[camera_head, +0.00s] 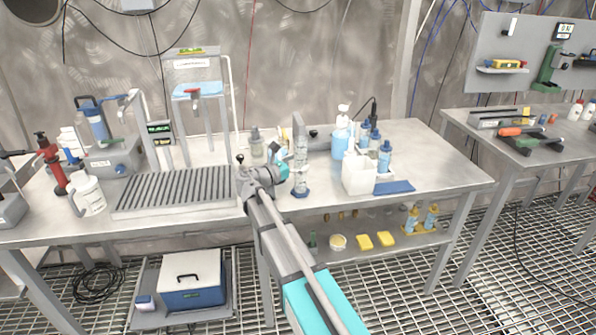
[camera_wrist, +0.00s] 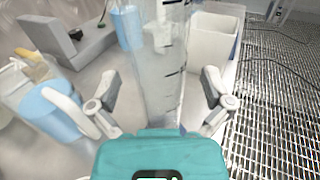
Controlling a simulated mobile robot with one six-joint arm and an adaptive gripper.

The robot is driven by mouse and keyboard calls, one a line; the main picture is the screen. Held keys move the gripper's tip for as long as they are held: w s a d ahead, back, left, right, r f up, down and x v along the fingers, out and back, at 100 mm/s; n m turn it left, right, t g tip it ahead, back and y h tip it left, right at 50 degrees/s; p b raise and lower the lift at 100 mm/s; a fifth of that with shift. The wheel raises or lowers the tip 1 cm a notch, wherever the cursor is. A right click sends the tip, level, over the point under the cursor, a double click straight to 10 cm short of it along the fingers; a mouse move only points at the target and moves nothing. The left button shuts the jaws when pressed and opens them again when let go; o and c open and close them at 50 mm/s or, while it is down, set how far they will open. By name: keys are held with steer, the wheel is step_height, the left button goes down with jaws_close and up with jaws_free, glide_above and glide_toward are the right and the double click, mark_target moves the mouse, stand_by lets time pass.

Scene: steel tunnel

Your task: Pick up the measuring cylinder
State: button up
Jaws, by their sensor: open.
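The measuring cylinder (camera_head: 301,168) is clear with dark graduation marks and a blue base. It stands upright on the steel table in the head view, just right of my gripper (camera_head: 279,167). In the wrist view the cylinder (camera_wrist: 165,75) stands between the two open fingers of my gripper (camera_wrist: 160,97). Gaps show between the cylinder and both fingers. Its base is hidden behind my gripper's teal body in the wrist view.
A white container (camera_head: 359,173) stands close to the right of the cylinder, with blue-labelled bottles (camera_head: 385,157) behind it. A blue-and-clear jug (camera_wrist: 48,108) is left of my gripper. A ribbed drainboard (camera_head: 178,191) lies to the left. A blue mat (camera_head: 395,187) lies right.

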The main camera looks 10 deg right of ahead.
steer(key=shift+w+d, duration=0.2)
steer(key=shift+d, duration=0.15)
stand_by(0.3)
steer(key=c, duration=1.3)
steer(key=shift+r, duration=0.15)
steer(key=shift+r+p, duration=0.95)
steer(key=shift+p, duration=0.15)
steer(key=s+a+r+p, duration=0.4)
steer(key=s+r+p, duration=0.6)
steer(key=s, duration=0.3)
steer(key=shift+s+r+p, duration=0.25)
steer(key=shift+r+p, duration=0.15)
